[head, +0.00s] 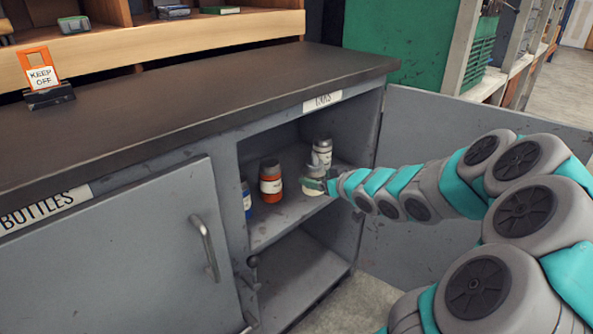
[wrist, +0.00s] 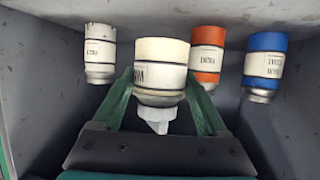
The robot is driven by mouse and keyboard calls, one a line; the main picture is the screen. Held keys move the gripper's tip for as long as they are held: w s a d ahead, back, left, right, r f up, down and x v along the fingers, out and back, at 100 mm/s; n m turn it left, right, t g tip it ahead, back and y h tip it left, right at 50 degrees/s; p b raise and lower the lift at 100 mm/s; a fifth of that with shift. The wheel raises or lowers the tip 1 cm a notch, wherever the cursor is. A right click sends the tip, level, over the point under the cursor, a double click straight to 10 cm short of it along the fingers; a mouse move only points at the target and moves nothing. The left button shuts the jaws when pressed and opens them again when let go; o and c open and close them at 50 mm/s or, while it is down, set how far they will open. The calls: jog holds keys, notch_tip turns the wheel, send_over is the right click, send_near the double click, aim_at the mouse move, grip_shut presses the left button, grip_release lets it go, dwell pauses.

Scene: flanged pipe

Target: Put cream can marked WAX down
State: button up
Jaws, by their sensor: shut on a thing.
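The cream can marked WAX (wrist: 161,52) is in the middle of the wrist view, between the two green fingers of my gripper (wrist: 160,84). A pale nozzle shows at its lower end there. In the head view the cream can (head: 313,188) is inside the open cabinet compartment, partly hidden by my gripper (head: 318,184), which is shut on it. The can is at the front of the upper shelf (head: 290,212). I cannot tell whether its base touches the shelf.
On the same shelf stand a white can (head: 322,150) behind, an orange can (head: 270,186) and a blue can (head: 246,202) to the left. The compartment bears a CANS label (head: 322,101). Its open door (head: 440,125) is at the right. The BOTTLES door (head: 130,255) is shut.

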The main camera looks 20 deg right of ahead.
jog(key=w, duration=0.4)
jog(key=w+p, duration=0.1)
jog(key=w, duration=0.2)
jog(key=w+d+f, duration=0.1)
jog(key=w, duration=0.3)
jog(key=shift+w+d, duration=0.1)
jog(key=shift+w, duration=0.2)
jog(key=shift+f+b, duration=0.6)
jog(key=shift+f, duration=1.2)
jog(key=shift+f, duration=0.15)
jog(key=o, duration=0.9)
jog(key=shift+r, duration=0.2)
jog(key=p+v, duration=0.1)
jog(key=v, duration=1.1)
jog(key=shift+f+p, duration=0.1)
jog(key=shift+p, duration=0.2)
